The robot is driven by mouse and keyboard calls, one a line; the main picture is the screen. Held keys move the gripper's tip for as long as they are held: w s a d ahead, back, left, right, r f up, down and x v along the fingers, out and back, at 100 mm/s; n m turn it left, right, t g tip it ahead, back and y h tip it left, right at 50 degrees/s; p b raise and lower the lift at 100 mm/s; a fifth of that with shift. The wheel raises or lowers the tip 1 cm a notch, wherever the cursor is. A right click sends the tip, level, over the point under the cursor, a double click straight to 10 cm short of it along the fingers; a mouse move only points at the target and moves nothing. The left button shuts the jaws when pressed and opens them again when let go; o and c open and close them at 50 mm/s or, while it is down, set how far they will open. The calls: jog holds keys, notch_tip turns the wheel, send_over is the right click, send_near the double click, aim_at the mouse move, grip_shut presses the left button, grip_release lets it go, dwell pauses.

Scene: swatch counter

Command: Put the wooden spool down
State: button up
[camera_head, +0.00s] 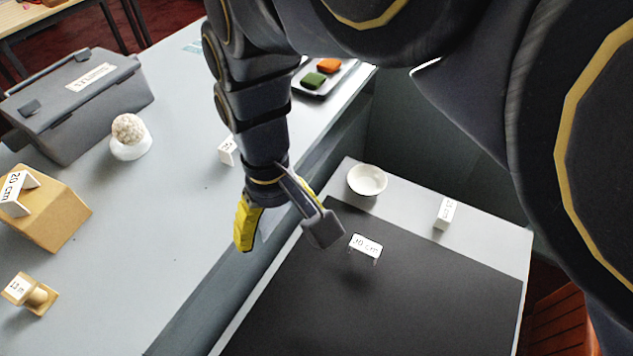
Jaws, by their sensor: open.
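The wooden spool (38,297) is a small pale-wood piece with a white label tag against it. It lies on the grey counter at the lower left, apart from my gripper. My gripper (285,226) is open, with its fingers spread and nothing seen between them. It hangs near the counter's right edge, in front of the black mat's upper left corner, well to the right of the spool. Its exact height above the surfaces is hard to tell.
On the grey counter (170,225) stand a wooden block (55,215), a ball on a white stand (128,135), a grey toolbox (85,100) and a tray (335,85) of swatches. A lower surface at right holds a black mat (420,310) and a white bowl (367,180).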

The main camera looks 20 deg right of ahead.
jog(key=o, duration=0.3)
jog(key=s+d+m, duration=0.1)
jog(key=s+d, duration=0.1)
jog(key=s, duration=0.1)
jog(key=s+d+m, duration=0.1)
jog(key=s+d, duration=0.1)
jog(key=s, duration=0.2)
jog(key=s+d, duration=0.3)
jog(key=s, duration=0.1)
jog(key=shift+m+g, duration=0.4)
jog(key=shift+s, duration=0.3)
jog(key=shift+f, duration=0.1)
